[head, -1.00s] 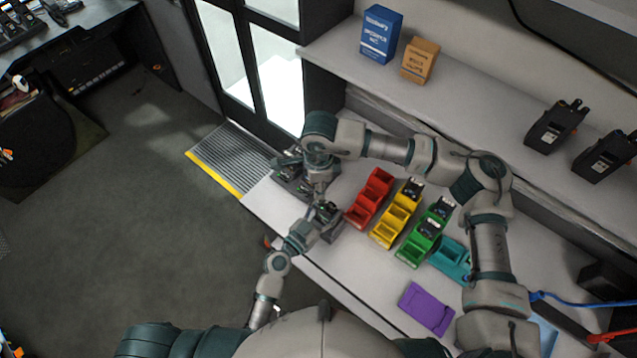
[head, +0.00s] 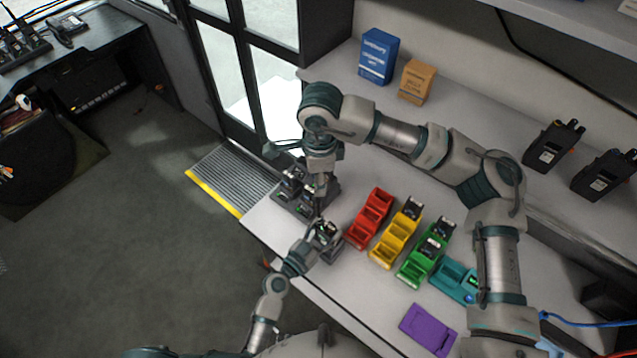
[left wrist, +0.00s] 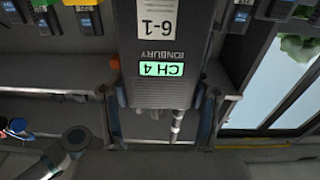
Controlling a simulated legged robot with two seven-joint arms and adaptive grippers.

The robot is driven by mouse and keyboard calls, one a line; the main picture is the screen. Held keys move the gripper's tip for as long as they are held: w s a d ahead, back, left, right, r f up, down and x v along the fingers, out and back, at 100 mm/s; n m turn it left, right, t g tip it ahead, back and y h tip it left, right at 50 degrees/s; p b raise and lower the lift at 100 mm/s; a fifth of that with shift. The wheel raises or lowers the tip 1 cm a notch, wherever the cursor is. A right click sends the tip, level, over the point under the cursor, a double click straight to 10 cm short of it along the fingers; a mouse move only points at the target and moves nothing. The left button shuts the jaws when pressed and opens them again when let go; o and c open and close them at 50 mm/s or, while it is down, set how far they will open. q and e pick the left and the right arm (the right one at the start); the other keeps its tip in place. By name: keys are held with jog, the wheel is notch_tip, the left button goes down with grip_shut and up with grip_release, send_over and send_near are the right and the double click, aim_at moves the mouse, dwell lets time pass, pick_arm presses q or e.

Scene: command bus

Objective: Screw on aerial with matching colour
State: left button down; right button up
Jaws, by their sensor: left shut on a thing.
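A dark radio (left wrist: 165,60) with a lit "CH 4" display fills the middle of the left wrist view, upside down in the picture. The fingers of my left gripper (left wrist: 160,125) are on both its sides. A silver stub (left wrist: 177,124) stands out from its top end; whether it is an aerial or a bare mount is unclear. In the head view the radio (head: 326,230) is small, at the bench's front edge, with my left gripper (head: 312,240) at it. My right gripper (head: 319,196) points down just above it; its fingertips are too small to read.
A dark rack (head: 293,205) with radios stands behind. Red (head: 368,218), yellow (head: 393,236), green (head: 416,266) and teal (head: 452,280) bins stand to the right; some hold dark devices. Two radios (head: 551,146) (head: 604,175) stand on the shelf.

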pick_arm(q)
jog(key=shift+c, duration=1)
grip_release()
pick_arm(e)
jog(key=shift+a, duration=0.1)
pick_arm(q)
jog(key=v, duration=1.2)
